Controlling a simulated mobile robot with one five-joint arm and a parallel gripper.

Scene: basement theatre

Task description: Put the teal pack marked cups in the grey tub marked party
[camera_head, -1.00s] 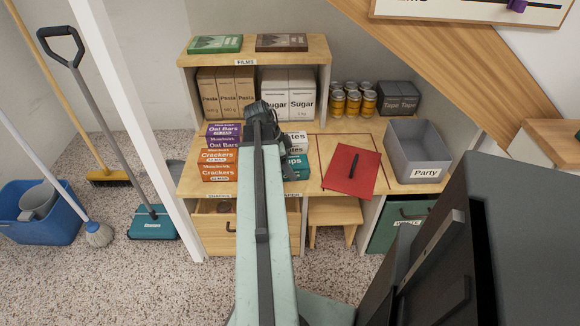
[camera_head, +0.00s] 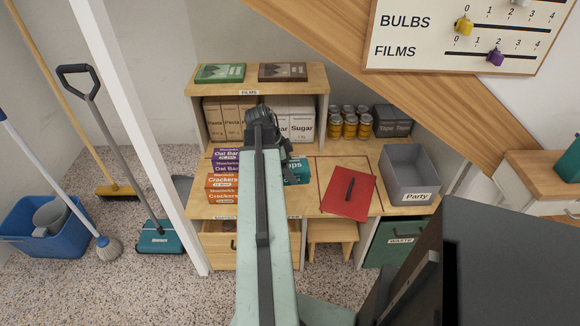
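The teal pack marked cups (camera_head: 298,172) shows just right of my arm's end, with part of its lettering visible and its left side hidden behind the arm. My gripper (camera_head: 275,150) is at the far end of my pale green arm. Its fingers are mostly hidden, but the pack keeps its place beside the gripper while the bench shifts, so the gripper appears shut on it. The pack seems to be above the bench top. The grey tub marked Party (camera_head: 408,192) stands at the bench's right end, open and apparently empty, to the right of the pack.
A red notebook (camera_head: 347,194) with a dark pen lies between pack and tub. Cracker and oat bar boxes (camera_head: 222,182) are stacked left of my arm. Sugar packs (camera_head: 302,118), jars (camera_head: 350,125) and tape boxes (camera_head: 392,121) stand behind. A sloping wooden beam (camera_head: 400,80) crosses above right.

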